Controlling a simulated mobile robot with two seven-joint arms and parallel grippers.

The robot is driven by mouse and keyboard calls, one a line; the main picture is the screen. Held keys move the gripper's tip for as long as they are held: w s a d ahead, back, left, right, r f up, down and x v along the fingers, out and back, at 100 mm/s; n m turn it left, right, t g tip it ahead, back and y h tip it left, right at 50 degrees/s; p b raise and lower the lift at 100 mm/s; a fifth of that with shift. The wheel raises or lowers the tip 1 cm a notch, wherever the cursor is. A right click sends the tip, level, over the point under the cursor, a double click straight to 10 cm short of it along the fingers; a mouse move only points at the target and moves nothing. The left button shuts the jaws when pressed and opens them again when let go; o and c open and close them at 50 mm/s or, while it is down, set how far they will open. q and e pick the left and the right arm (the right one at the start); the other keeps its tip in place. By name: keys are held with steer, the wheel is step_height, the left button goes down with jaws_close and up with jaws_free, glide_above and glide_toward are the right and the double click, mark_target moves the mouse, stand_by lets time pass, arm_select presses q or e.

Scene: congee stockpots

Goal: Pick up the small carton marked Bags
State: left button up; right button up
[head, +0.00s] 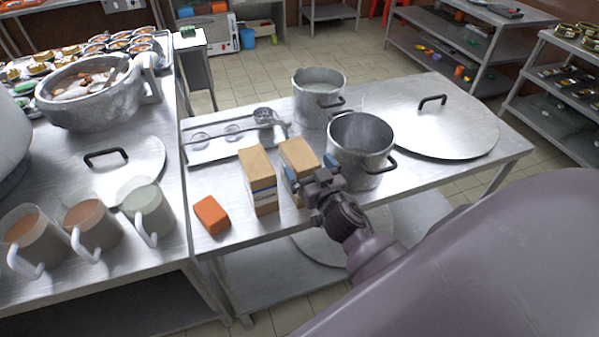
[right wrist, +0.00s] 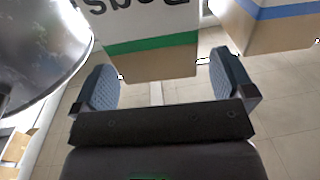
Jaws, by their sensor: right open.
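The small carton marked Bags (right wrist: 145,45) has a white label and a green band over tan card. Its lettering shows upside down and partly cut off in the right wrist view. In the head view the brown carton (head: 297,152) stands on the steel table, its lower part partly hidden by my right gripper (head: 312,174). In the right wrist view my right gripper (right wrist: 165,78) is open, with a finger to either side of the carton's near end and no clear contact. My left gripper is not in view.
A similar carton (head: 258,178) with a blue band stands close on the left. An open pot (head: 362,150) is close on the right. An orange block (head: 211,215) lies at the table's front left. A large lid (head: 450,125) covers the table's right side.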

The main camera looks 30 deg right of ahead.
mark_target(304, 159)
steer(key=shift+w+d+f, duration=0.1)
steer(key=shift+w+d, duration=0.05)
steer(key=shift+w, duration=0.5)
steer(key=shift+w+d+f, duration=0.1)
steer(key=shift+w, duration=0.5)
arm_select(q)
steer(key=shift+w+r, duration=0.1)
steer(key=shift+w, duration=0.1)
arm_select(e)
steer(key=shift+w, duration=0.45)
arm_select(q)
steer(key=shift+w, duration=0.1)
arm_select(e)
steer(key=shift+c, duration=0.5)
steer(key=c, duration=1.4)
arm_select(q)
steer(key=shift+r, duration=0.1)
arm_select(e)
steer(key=shift+o, duration=0.2)
steer(key=shift+r, duration=0.1)
